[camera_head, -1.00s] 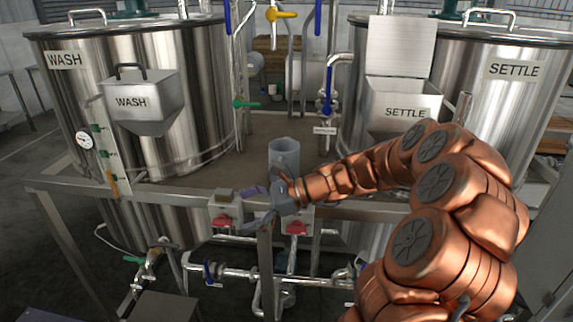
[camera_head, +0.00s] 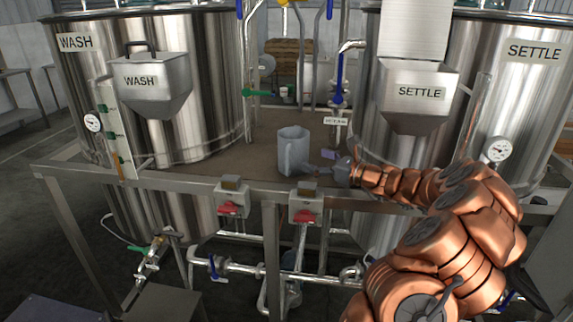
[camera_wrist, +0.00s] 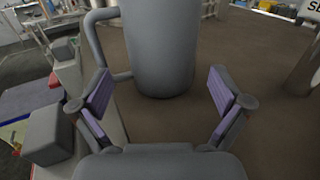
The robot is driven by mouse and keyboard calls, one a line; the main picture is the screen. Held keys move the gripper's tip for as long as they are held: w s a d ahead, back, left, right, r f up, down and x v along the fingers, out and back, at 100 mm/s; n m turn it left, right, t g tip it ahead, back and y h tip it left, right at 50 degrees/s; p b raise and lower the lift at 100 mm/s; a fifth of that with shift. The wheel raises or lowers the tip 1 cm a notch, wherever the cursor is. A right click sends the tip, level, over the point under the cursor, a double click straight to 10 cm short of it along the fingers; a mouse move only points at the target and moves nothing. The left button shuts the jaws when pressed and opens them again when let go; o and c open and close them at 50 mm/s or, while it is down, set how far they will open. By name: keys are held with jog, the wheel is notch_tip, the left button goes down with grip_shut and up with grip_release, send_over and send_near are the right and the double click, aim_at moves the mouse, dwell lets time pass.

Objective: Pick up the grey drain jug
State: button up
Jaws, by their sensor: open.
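The grey drain jug (camera_head: 293,148) stands upright on the brown deck between the two tanks, near its front edge. In the wrist view the jug (camera_wrist: 162,45) is straight ahead, with its handle (camera_wrist: 97,40) on the left side. My gripper (camera_head: 318,168) is just right of the jug in the head view. In the wrist view my gripper (camera_wrist: 163,95) is open, with its purple-padded fingers spread wide. The jug's base lies just beyond the fingertips, and nothing is between the pads. The jug's top is cut off in the wrist view.
The WASH tank (camera_head: 205,75) stands at left and the SETTLE tank (camera_head: 500,90) at right, each with a steel hopper in front. Two red-handled boxes (camera_head: 232,198) sit on the deck's front rail. A blue-handled pipe (camera_head: 339,80) rises behind the jug.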

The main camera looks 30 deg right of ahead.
aim_at(294, 154)
jog(key=shift+w, duration=0.6)
jog(key=shift+f+p+x, duration=0.2)
jog(key=shift+p+x, duration=0.9)
jog(key=shift+x, duration=2.3)
jog(key=shift+s+a, duration=0.1)
jog(key=shift+c, duration=0.3)
jog(key=c, duration=0.9)
